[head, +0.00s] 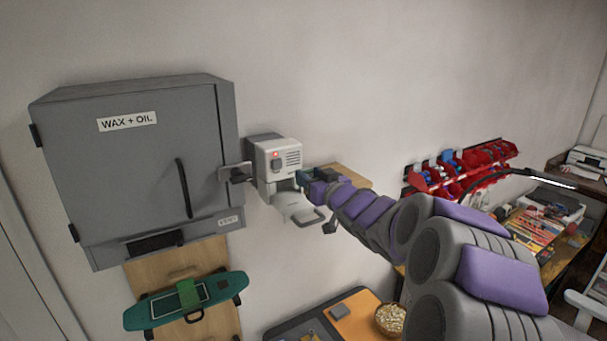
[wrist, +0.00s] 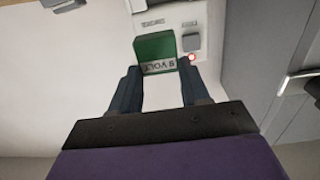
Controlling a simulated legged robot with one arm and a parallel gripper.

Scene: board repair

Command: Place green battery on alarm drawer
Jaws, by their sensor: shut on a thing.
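The green battery (wrist: 154,46), with a "9 VOLT" label, is held between the two dark fingers of my gripper (wrist: 158,78) in the wrist view. My gripper (head: 306,177) is shut on it, just right of the white alarm (head: 277,158) in the head view. The battery is hard to make out there. The alarm is on the wall with a red light lit, and it also shows in the wrist view (wrist: 175,14). Its drawer (head: 297,207) sticks out below, with its tray seen from above. The gripper is above and right of the drawer, apparently not touching it.
A grey "WAX + OIL" cabinet (head: 140,170) with a handle stands close left of the alarm. A green skateboard (head: 160,311) hangs below it. Red bins (head: 470,170) are on the wall at right. A bowl (head: 390,319) sits on the bench below. The wall above is clear.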

